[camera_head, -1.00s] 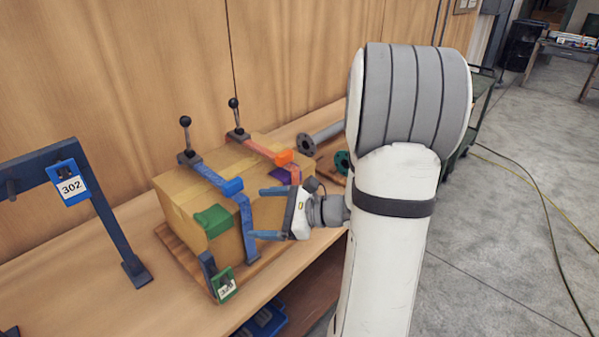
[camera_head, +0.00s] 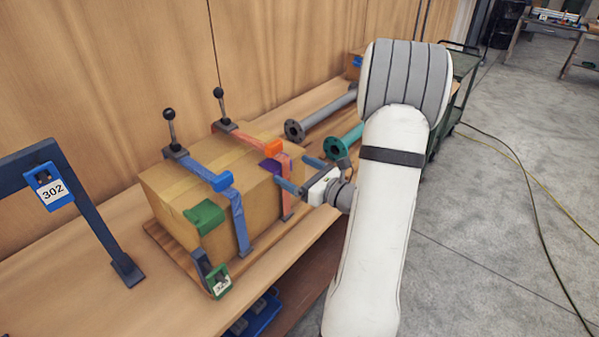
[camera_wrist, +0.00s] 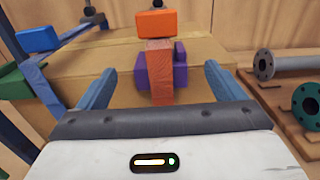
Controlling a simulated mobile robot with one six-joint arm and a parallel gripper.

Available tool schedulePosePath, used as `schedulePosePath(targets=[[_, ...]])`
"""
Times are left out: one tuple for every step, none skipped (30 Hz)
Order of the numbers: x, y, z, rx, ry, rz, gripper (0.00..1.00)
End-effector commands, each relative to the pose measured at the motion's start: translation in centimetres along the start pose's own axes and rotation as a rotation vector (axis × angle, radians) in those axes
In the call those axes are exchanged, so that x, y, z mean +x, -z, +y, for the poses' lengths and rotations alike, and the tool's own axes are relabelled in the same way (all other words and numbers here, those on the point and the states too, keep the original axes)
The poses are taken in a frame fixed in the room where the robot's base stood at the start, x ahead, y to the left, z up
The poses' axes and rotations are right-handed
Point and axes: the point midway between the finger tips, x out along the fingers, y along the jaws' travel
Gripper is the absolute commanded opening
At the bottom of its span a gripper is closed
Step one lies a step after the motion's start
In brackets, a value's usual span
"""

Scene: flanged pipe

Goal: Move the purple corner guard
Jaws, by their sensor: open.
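The purple corner guard (camera_head: 269,166) sits on the top front edge of the cardboard box (camera_head: 185,185), under the orange strap (camera_head: 285,182). In the wrist view the purple corner guard (camera_wrist: 180,70) shows on both sides of the orange strap (camera_wrist: 160,72), which crosses over its middle. My gripper (camera_head: 295,174) is open and empty in front of the box. In the wrist view its two blue fingers stand left and right of the guard, apart from it, with the gripper (camera_wrist: 160,88) facing the strap and guard. Part of the guard is hidden behind the strap.
A blue strap (camera_head: 238,215) and a green corner guard (camera_head: 204,216) are on the box's left part. Lever handles rise behind it. Grey (camera_head: 320,118) and teal (camera_head: 343,142) flanged pipes lie to the right. A blue frame with tag 302 (camera_head: 52,190) stands left.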

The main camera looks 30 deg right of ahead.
Motion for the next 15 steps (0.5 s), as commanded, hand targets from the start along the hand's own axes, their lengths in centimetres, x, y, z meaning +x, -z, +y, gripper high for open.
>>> schedulePosePath(targets=[[0.6,-0.1,0.1,0.0,-0.002,0.0,0.89],[1.0,-0.1,0.1,0.0,-0.003,0.0,0.89],[1.6,-0.1,0.2,0.0,-0.004,0.001,0.89],[2.1,-0.1,0.2,0.0,-0.003,0.001,0.89],[2.6,-0.1,0.2,0.0,-0.004,0.001,0.89],[3.3,-0.1,0.1,0.0,-0.004,0.001,0.89],[3.8,-0.2,0.2,0.0,-0.004,0.001,0.89],[4.2,-0.2,0.2,0.0,-0.004,0.001,0.89],[4.8,-0.2,0.2,0.0,-0.003,0.0,0.89],[5.2,-0.2,0.2,0.0,-0.003,0.0,0.89],[5.5,-0.1,0.1,0.0,-0.003,0.001,0.89],[6.0,-0.1,0.1,0.0,-0.002,0.001,0.89],[6.2,-0.1,0.1,0.0,-0.002,0.001,0.89],[6.5,-0.1,0.1,-0.001,-0.002,0.001,0.89],[6.8,-0.1,0.1,-0.001,-0.002,0.001,0.89]])
